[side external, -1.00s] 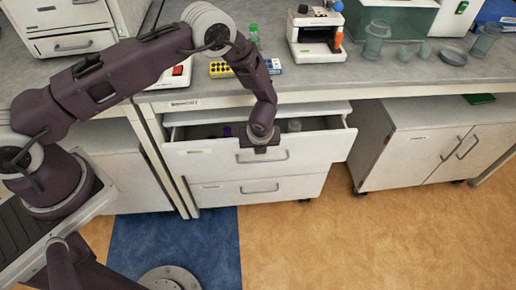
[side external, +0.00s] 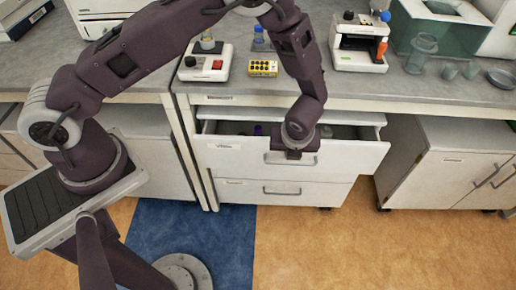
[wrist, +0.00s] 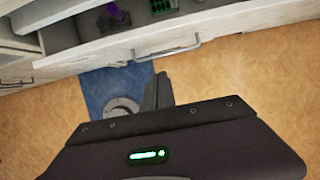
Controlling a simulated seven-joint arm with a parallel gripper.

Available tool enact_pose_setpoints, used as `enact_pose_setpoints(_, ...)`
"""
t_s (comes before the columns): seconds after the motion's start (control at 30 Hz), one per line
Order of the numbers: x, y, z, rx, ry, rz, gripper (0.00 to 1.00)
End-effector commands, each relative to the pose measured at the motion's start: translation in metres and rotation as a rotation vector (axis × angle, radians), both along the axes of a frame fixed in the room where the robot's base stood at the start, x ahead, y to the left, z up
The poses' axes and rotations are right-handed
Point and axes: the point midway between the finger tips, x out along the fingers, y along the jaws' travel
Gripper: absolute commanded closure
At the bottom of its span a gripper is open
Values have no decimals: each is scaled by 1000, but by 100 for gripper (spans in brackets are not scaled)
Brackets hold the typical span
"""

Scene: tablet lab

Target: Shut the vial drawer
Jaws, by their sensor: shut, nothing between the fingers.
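The vial drawer (side external: 232,160) is the upper white drawer under the bench, and it stands pulled out. A purple-capped vial (side external: 258,130) shows inside; in the wrist view, the purple vial (wrist: 117,15) stands near a green rack (wrist: 164,6). In the wrist view, my gripper's fingers (wrist: 158,90) are together and empty, just below the metal handle (wrist: 167,52). I cannot tell whether they touch the drawer. My wrist hides part of the drawer's inside and handle.
A second drawer (side external: 235,193) below is shut. A white cabinet (side external: 435,165) stands to the right. The bench top (side external: 400,85) above carries a yellow rack (side external: 262,68), a device with a red switch (side external: 206,66) and glassware. The orange floor (side external: 330,250) in front is clear.

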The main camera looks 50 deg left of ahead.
Motion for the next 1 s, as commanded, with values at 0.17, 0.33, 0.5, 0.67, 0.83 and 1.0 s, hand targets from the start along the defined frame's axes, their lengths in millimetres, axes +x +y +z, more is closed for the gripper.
enact_pose_setpoints(0.17, -61, 48, -22, 257, 292, -498, 100)
enact_pose_setpoints(0.33, -125, 105, -25, 494, 717, -1181, 100)
enact_pose_setpoints(0.5, -144, 128, -25, 554, 889, -1448, 100)
enact_pose_setpoints(0.67, -143, 143, -44, 553, 895, -1453, 100)
enact_pose_setpoints(0.83, -140, 165, -75, 554, 892, -1449, 100)
enact_pose_setpoints(1.0, -138, 187, -104, 552, 890, -1448, 100)
